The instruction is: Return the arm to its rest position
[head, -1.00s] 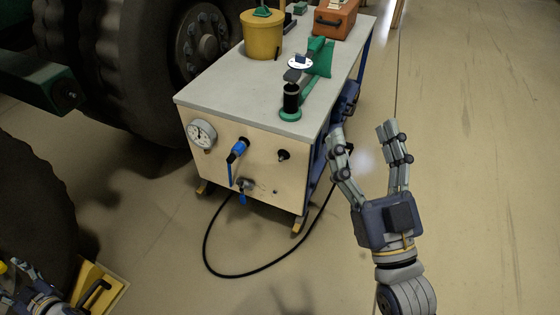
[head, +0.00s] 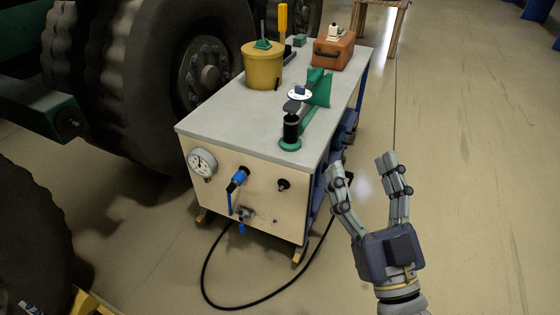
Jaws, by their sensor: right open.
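My right gripper (head: 367,178) is open and empty, fingers pointing up and away in the head view. It hangs in front of the floor, to the right of the workbench cart (head: 222,121). No object is between its fingers.
The cart carries a yellow bucket (head: 262,70), an orange toolbox (head: 334,52) and a green-based device (head: 291,130). Its front has a gauge (head: 203,163) and a blue-handled valve (head: 237,180). A black hose (head: 205,277) loops on the floor. Large tyres (head: 130,90) stand left. Floor at right is clear.

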